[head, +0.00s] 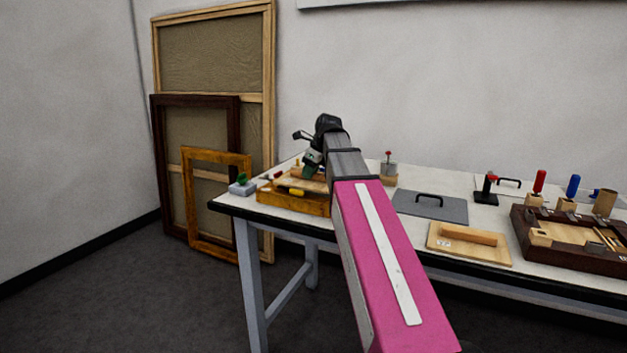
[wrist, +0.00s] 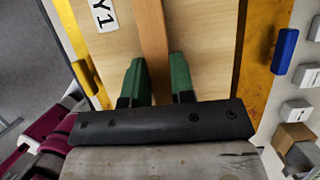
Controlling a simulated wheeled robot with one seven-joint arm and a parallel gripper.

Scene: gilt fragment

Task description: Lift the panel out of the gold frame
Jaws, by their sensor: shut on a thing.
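The gold frame (head: 290,204) lies on the left end of the table, with its gold side bars (wrist: 260,45) along both sides of the panel in the wrist view. The panel (wrist: 208,45) is pale wood with a raised wooden handle bar (wrist: 153,35) and a white label (wrist: 103,14). My gripper (wrist: 158,70) is shut on the handle bar, one green finger on each side. In the head view, my gripper (head: 311,166) is over the frame and my arm hides part of it.
A blue piece (wrist: 285,51) and several pale blocks are right of the frame in the wrist view.

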